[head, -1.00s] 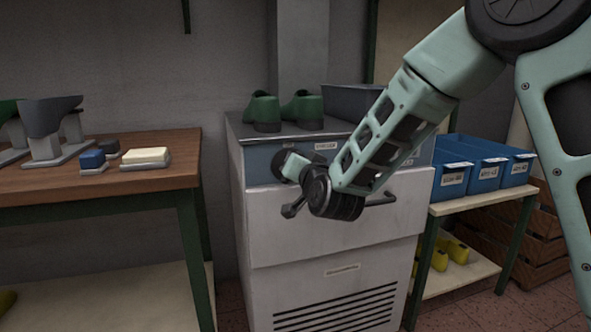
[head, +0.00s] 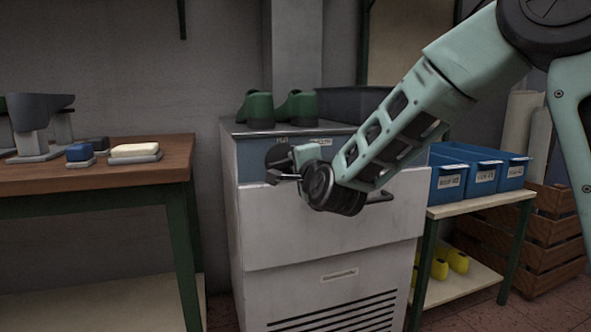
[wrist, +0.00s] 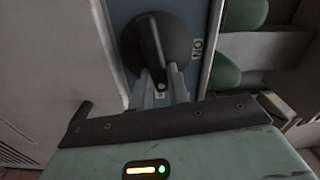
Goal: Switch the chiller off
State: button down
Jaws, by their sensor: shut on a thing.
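The chiller (head: 335,225) is a white cabinet with a blue-grey control strip (head: 250,160) at the top of its front. A dark round knob (head: 277,154) sits on the strip's left part, mostly behind my gripper (head: 285,160). In the wrist view the knob (wrist: 182,42) has a raised bar (wrist: 150,45), running nearly along the picture's vertical. My gripper (wrist: 160,92) is shut on the near end of that bar. An "ON" label (wrist: 197,48) is beside the knob. The rest of the strip is partly hidden by my arm.
Two green shoe lasts (head: 296,107) and a dark grey bin (head: 350,103) stand on the chiller. A wooden table (head: 80,180) is at the left. Blue bins (head: 450,178) are on a low shelf at the right.

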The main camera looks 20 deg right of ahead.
jog(key=shift+f+m+b, duration=0.25)
jog(key=shift+m+b, duration=0.2)
jog(key=shift+m, duration=0.45)
jog(key=c, duration=1.3)
grip_release()
jog(key=shift+c, duration=0.2)
jog(key=shift+s, duration=0.1)
jog(key=s+b, duration=0.4)
jog(key=s, duration=1.3)
